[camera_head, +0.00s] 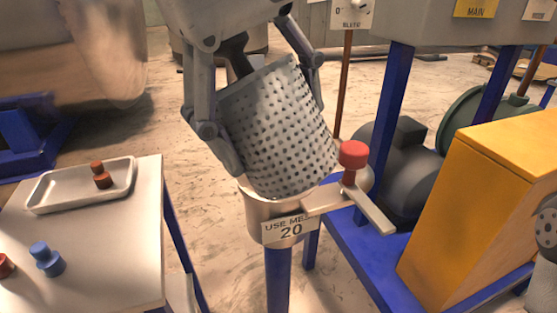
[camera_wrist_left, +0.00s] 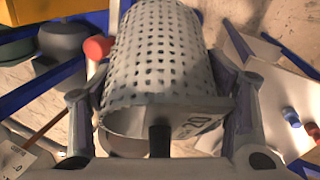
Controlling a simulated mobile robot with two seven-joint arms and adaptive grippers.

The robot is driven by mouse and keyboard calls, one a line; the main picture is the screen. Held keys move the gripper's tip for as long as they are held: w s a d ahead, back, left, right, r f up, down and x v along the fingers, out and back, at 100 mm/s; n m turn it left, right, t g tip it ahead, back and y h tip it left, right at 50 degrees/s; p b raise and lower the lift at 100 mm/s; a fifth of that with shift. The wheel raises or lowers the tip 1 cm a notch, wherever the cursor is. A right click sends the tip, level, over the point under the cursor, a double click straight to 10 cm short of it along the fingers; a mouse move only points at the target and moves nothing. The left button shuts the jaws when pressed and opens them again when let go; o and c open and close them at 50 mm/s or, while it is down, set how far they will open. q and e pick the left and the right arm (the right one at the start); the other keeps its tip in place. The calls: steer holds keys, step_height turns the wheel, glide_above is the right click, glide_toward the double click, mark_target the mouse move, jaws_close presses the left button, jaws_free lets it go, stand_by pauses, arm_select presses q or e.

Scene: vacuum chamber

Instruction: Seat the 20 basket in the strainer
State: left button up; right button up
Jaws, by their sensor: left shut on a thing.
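The 20 basket is a grey perforated cylinder (camera_head: 275,130), tilted in the head view. The left wrist view shows the basket (camera_wrist_left: 163,55) with a plate marked 20 (camera_wrist_left: 195,127) and a black handle (camera_wrist_left: 159,140) at its near end. My left gripper (camera_head: 278,118) is shut on the basket, its fingers on either side. The strainer (camera_head: 258,222) is a metal pot on a blue post, labelled "USE MESH 20" (camera_head: 290,228). The basket's lower end is at the strainer's mouth; I cannot tell how far inside it is. My right gripper is not in view.
A red knob (camera_head: 354,154) on a metal arm (camera_head: 370,207) stands close to the right of the strainer mouth. A yellow box (camera_head: 480,200) is further right. A white table (camera_head: 100,245) at left holds a tray (camera_head: 60,189) and small red and blue pieces.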

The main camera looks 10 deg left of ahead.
arm_select(q)
steer(key=w+a+f+b, duration=0.3)
steer(key=w+a+f, duration=0.1)
steer(key=w+f, duration=0.8)
steer(key=shift+w+a, duration=0.2)
steer(key=shift+w, duration=0.5)
steer(key=shift+p, duration=0.3)
steer(key=shift+c, duration=0.8)
steer(key=shift+f, duration=0.3)
steer(key=o, duration=1.7)
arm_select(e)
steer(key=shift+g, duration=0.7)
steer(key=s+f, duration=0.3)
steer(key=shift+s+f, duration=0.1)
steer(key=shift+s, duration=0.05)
